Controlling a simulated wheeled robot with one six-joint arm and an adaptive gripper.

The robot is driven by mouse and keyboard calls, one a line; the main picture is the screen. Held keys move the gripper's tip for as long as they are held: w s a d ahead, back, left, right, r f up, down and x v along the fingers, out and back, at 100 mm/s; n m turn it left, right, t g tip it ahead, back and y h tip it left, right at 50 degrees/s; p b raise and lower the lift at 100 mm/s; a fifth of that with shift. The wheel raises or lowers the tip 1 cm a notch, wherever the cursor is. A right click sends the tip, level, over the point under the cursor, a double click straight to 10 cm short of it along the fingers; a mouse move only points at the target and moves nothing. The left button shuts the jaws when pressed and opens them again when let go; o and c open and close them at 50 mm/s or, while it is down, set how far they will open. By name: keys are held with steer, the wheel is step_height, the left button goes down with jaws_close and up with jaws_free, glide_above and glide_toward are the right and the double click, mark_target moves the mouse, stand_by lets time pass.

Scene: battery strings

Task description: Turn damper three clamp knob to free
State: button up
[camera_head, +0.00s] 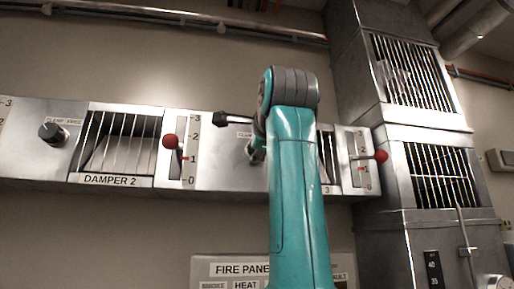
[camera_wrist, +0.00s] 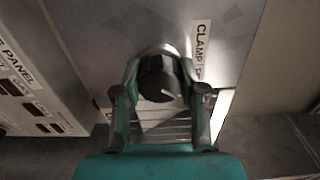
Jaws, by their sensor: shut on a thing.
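The damper three clamp knob (camera_wrist: 157,84) is black and round with a white pointer line, on a grey metal panel in the wrist view. The pointer line slants toward the lower right of that view. A label (camera_wrist: 201,50) reading CLAMP and a partly hidden second word runs beside the knob. My gripper (camera_wrist: 159,72) has its two fingers on either side of the knob and is shut on it. In the head view my teal arm covers the knob and most of the damper 3 grille (camera_head: 327,158).
A red-balled lever (camera_head: 170,141) stands left of my arm and another (camera_head: 381,156) right of it. A second black knob (camera_head: 51,133) sits near damper 2 (camera_head: 110,180). A fire panel (camera_head: 226,270) is below. A metal duct (camera_head: 395,135) rises at right.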

steer(key=shift+m, duration=0.9)
steer(key=shift+f, duration=0.1)
steer(key=o, duration=1.1)
steer(key=shift+o, duration=0.2)
steer(key=v, duration=1.2)
steer(key=shift+s, duration=0.1)
